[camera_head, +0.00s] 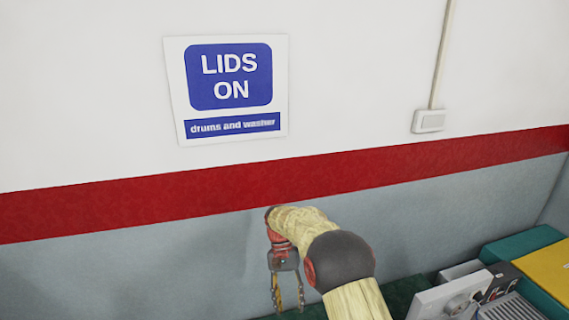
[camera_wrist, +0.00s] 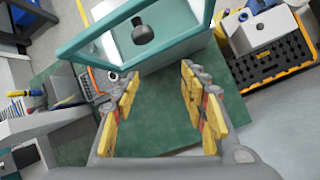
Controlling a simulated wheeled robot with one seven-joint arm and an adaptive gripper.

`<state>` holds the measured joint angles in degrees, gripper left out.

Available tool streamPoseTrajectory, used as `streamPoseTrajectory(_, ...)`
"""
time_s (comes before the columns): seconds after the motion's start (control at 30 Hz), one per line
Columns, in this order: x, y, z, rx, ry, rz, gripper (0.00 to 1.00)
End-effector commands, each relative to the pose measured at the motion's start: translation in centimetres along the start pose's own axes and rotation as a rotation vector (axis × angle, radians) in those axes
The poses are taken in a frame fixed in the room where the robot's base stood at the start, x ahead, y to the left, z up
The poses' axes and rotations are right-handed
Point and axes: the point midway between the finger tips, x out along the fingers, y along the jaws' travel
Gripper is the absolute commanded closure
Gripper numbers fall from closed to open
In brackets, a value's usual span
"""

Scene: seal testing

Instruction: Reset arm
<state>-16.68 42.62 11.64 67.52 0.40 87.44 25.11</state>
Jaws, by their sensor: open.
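My gripper (camera_head: 287,299) hangs fingers-down from my bent arm in the head view, in front of the grey lower wall. In the wrist view my gripper (camera_wrist: 160,88) has its two yellow-padded fingers wide apart with nothing between them. Below and beyond the fingers lies a dark green mat (camera_wrist: 165,118). A teal-framed pale box or panel (camera_wrist: 180,40) with a dark knob (camera_wrist: 143,32) stands just beyond the fingertips. I cannot tell the exact gap between them.
An orange-edged tray with black holed foam (camera_wrist: 268,72) lies at the right, bearing a white block (camera_wrist: 262,30). Screwdriver-like tools (camera_wrist: 25,93) stand at the left. In the head view, grey equipment (camera_head: 452,298) and a teal case (camera_head: 522,243) crowd the lower right. A sign (camera_head: 229,88) hangs on the wall.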

Motion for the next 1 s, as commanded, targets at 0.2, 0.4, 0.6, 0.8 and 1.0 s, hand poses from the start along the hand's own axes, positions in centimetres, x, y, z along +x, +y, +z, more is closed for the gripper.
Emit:
streamPoseTrajectory(0.2,0.7,2.6,2.5,-0.110,0.105,-0.050,0.57)
streamPoseTrajectory(0.4,1.1,5.5,5.3,-0.182,0.215,-0.089,0.57)
streamPoseTrajectory(0.6,2.0,8.3,8.4,-0.228,0.324,-0.118,0.57)
streamPoseTrajectory(0.8,3.6,10.9,11.6,-0.255,0.432,-0.140,0.57)
streamPoseTrajectory(1.0,5.9,13.3,14.8,-0.263,0.535,-0.155,0.57)
